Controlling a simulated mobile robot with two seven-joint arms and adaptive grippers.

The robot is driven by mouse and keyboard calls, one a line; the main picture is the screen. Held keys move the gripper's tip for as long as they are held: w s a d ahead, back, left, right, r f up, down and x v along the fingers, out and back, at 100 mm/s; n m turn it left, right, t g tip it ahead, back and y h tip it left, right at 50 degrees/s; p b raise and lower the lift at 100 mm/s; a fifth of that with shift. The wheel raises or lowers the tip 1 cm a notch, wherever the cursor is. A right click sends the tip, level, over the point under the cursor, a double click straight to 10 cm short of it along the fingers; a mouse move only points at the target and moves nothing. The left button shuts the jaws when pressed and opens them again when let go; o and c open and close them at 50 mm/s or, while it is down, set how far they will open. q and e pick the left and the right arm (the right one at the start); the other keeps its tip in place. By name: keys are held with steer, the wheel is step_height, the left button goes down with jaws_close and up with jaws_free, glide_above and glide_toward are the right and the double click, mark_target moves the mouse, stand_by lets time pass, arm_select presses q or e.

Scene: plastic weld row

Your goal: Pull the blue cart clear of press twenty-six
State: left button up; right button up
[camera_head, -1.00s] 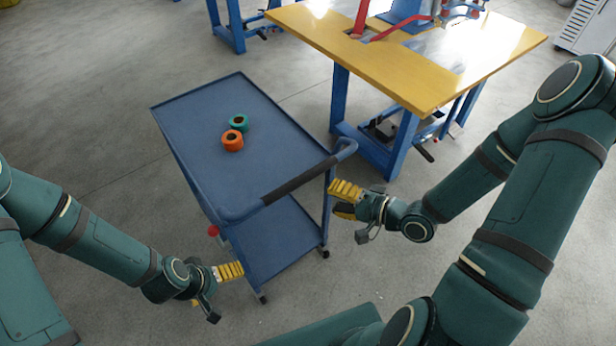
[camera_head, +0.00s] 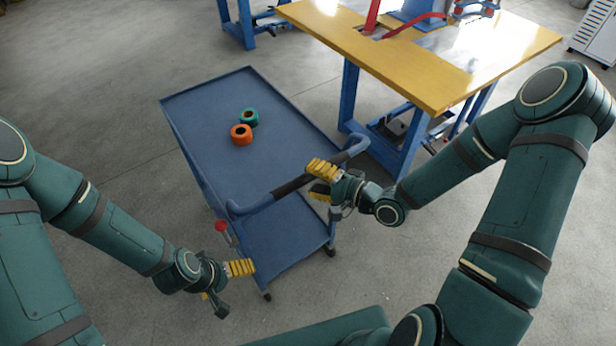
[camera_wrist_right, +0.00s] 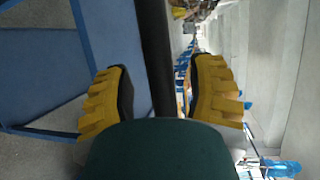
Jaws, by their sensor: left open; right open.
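The blue cart (camera_head: 200,130) stands in the middle of the head view, with a push bar (camera_head: 262,203) and black grip (camera_head: 293,186) on its near side. My right gripper (camera_head: 320,182) is open at the right part of the bar. In the right wrist view the dark bar (camera_wrist_right: 156,55) passes between the open fingers, apart from both. My left gripper (camera_head: 226,282) is open and empty, beside the cart's near left corner, below the bar. A yellow-topped blue bench (camera_head: 440,85) with press parts stands close to the cart's right side; no number is readable.
An orange ring (camera_head: 241,135) and a green ring (camera_head: 249,117) lie on the cart's top. Another blue stand (camera_head: 238,25) is behind. Concrete floor (camera_head: 90,110) is open to the left.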

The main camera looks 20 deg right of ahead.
steer(key=shift+x, duration=1)
jaws_close()
